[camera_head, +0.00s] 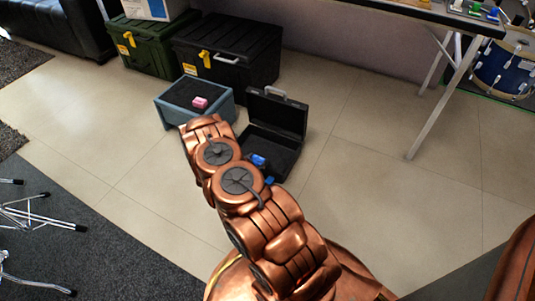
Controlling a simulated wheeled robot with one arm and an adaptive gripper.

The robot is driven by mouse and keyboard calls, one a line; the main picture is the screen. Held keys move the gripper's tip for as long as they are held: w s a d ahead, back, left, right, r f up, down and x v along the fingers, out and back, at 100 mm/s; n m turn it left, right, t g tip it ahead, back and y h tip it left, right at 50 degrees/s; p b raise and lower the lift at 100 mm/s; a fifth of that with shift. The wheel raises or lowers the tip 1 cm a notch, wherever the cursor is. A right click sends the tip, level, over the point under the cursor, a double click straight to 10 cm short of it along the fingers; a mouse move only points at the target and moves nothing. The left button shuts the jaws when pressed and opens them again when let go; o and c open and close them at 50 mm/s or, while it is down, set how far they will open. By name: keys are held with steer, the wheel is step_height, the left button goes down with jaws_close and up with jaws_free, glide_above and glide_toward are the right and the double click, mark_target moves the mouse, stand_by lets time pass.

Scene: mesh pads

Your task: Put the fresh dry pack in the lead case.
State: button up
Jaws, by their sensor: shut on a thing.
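An open black case (290,112), seemingly the lead case, lies on the tiled floor with its lid raised at the back. A small blue item (258,160) shows at the left of its tray, right beside my arm. It may be the dry pack, but I cannot tell whether it rests in the case or is held above it. A second blue bit (269,181) shows near the case's front edge, partly covered by my arm. A small pink pack (200,103) is at the blue-grey box. My gripper is hidden behind my copper arm.
The blue-grey box (167,113) stands left of the case. A green trunk (150,52) and a black trunk (250,65) stand behind. A table leg (433,105) and drum are at the right. Metal stands are at the left. Floor right of the case is clear.

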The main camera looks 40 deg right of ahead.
steer(key=b+x, duration=0.5)
steer(key=x, duration=0.6)
steer(key=shift+a+f, duration=0.1)
steer(key=shift+f, duration=0.6)
steer(key=o, duration=1.1)
steer(key=shift+o, duration=0.2)
steer(key=shift+r, duration=0.1)
